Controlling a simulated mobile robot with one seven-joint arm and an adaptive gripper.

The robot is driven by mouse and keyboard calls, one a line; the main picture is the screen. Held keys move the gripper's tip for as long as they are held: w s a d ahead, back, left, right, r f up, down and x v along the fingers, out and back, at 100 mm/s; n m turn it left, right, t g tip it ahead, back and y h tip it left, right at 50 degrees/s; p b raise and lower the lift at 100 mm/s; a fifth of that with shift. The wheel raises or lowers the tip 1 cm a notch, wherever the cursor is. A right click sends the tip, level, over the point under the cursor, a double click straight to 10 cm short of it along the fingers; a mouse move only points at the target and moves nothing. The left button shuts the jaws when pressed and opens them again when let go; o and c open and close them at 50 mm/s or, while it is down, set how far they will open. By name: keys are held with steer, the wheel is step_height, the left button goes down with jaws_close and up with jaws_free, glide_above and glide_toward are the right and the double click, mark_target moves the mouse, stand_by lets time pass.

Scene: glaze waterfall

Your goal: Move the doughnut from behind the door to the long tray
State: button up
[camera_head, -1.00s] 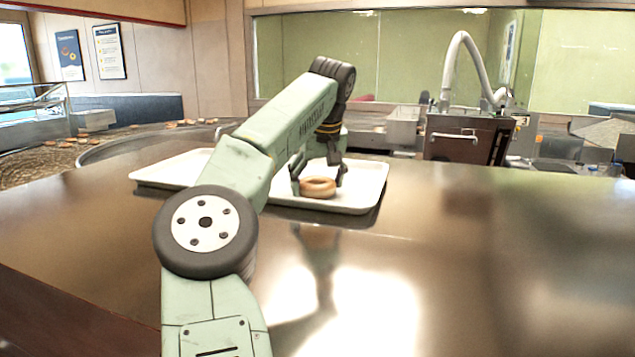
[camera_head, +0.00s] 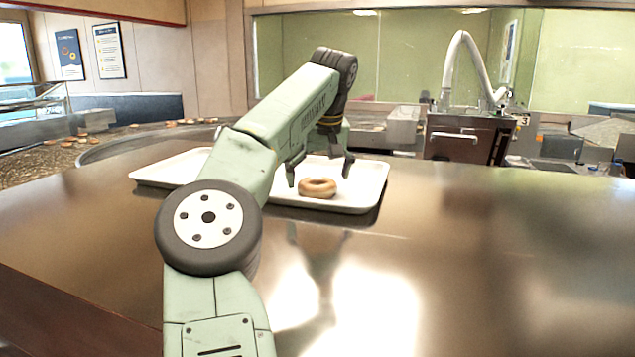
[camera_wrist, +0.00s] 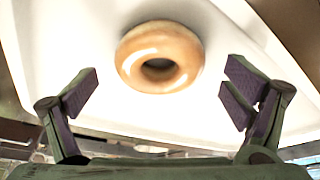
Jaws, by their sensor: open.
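A glazed golden-brown doughnut (camera_head: 318,187) lies flat on the long white tray (camera_head: 364,192), near its right end. It also shows in the wrist view (camera_wrist: 160,57), resting on the tray's white surface. My gripper (camera_head: 320,172) is open and empty, just above the doughnut. In the wrist view my two fingers (camera_wrist: 158,95) stand wide apart on either side of it, with neither touching it. The middle of the tray is partly hidden behind my arm. The door (camera_head: 465,139) with a bar handle stands closed at the back right.
The tray sits on a wide shiny metal counter (camera_head: 480,260), which is clear to the right and in front. A conveyor with several doughnuts (camera_head: 98,141) runs at the back left.

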steer(key=p+v, duration=0.1)
steer(key=v, duration=0.9)
steer(key=shift+r+p, duration=0.2)
steer(key=shift+p, duration=0.2)
